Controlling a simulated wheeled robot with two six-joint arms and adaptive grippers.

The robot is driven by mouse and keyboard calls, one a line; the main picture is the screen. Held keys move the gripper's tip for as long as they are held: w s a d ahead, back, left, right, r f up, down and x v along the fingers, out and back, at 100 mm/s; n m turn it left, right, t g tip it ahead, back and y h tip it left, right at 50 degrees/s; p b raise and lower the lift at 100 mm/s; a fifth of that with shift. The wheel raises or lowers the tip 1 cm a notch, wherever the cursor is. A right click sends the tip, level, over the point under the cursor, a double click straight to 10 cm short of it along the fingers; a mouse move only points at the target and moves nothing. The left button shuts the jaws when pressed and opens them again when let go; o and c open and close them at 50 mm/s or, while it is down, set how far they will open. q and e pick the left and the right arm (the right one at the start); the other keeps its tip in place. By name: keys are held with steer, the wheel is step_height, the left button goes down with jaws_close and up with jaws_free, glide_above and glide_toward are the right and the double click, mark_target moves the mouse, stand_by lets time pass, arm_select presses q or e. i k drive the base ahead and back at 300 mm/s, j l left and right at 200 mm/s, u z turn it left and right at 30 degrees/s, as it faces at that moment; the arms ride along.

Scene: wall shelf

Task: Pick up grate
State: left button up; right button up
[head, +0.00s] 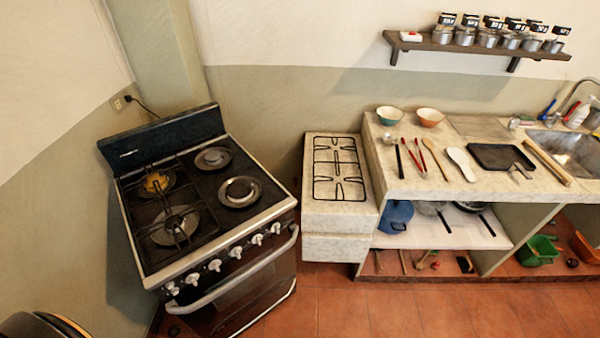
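A black wire grate (339,180) lies flat on the low stone-topped block (352,208) between the stove and the long counter. Another black grate (176,212) sits on the left half of the stove (215,235), over its left burners. The stove's right burners have no grate over them. Neither of my grippers shows in the head view.
The long counter (400,180) holds two bowls (390,115), utensils, a black tray (500,157) and a sink (570,150). A wall shelf (440,46) carries several small pots. The tiled floor (400,312) in front is clear. A dark rounded object (38,326) shows at the lower left.

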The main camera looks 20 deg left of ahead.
mark_target(329, 148)
steer(key=i+l+u, duration=0.25)
steer(key=i+l, duration=0.45)
steer(key=i, duration=0.05)
